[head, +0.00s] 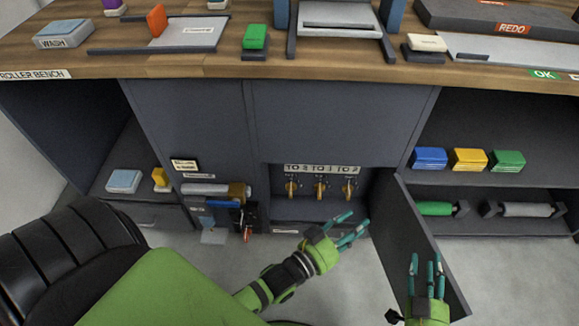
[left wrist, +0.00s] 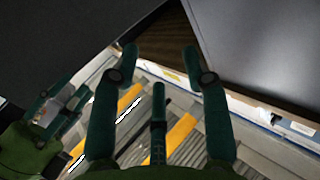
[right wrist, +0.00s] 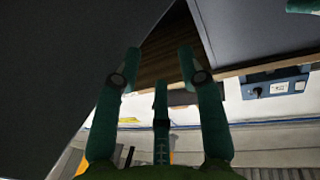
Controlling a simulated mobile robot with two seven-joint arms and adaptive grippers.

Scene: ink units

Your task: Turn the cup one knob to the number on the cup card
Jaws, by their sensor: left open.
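The small labels at the knobs are too small to read, so I cannot tell which is cup one. My left gripper (head: 352,229) is open and empty, below and to the right of the right knob. My right gripper (head: 428,264) is open and empty, in front of the swung-out door.
The dark door (head: 420,245) stands open to the right of the recess. A roller and blue-handled tool (head: 222,205) hang on the left panel. Blue, yellow and green blocks (head: 468,159) stand on the right shelf. The wooden benchtop (head: 330,66) overhangs the recess.

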